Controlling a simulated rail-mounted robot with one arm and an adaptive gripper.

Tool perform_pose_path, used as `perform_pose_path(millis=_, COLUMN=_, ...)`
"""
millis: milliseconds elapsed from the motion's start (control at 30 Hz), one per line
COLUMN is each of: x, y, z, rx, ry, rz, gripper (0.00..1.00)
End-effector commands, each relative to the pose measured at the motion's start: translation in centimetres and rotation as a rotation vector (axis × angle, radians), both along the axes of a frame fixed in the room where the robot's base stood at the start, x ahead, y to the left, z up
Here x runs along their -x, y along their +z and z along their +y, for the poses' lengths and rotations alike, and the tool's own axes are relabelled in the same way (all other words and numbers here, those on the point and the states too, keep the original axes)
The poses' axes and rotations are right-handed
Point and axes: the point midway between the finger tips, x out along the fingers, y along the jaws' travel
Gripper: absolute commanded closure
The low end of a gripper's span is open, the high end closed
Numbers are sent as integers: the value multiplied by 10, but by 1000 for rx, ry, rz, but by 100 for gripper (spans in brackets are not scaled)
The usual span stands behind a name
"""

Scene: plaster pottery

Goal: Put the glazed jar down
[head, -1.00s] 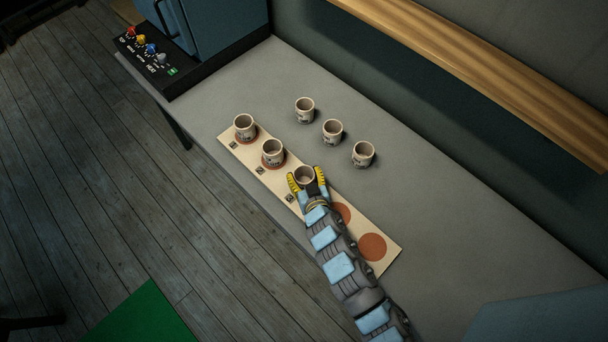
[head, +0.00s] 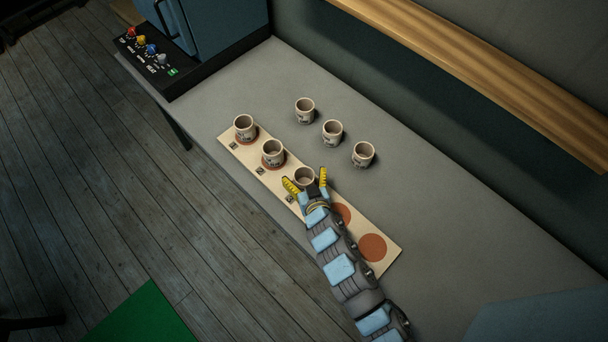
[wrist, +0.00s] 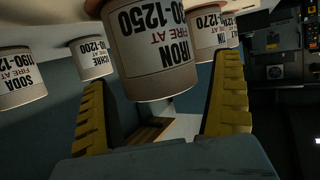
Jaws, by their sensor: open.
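A cream jar (head: 304,177) labelled "IRON" stands between the fingers of my gripper (head: 306,181) in the head view, at the third place on the cream board (head: 388,262). In the wrist view the same jar (wrist: 155,45) is upside down in the picture, with its "FIRE AT" label facing the camera. My gripper's yellow fingers (wrist: 163,115) are spread on both sides of it, with a gap showing. The jar's base is hidden in the head view. Two other jars (head: 245,127) (head: 273,152) stand on the board's first two places.
Two bare red-brown discs, one partly hidden by my arm, are on the board's right part (head: 372,247). Three loose jars (head: 304,110) (head: 332,132) (head: 363,154) stand behind on the grey table (head: 430,210). A blue kiln with a knob panel (head: 150,50) is at the far left.

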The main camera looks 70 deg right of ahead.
Motion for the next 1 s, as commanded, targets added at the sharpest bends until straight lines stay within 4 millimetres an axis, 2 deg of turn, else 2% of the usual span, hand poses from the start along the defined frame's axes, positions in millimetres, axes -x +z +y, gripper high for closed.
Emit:
perform_pose_path(millis=700, x=52, y=29, z=68, rx=-4, ry=-3, rz=1, gripper=5)
perform_pose_path(millis=1000, x=64, y=38, z=86, rx=-1, ry=-1, rz=1, gripper=5)
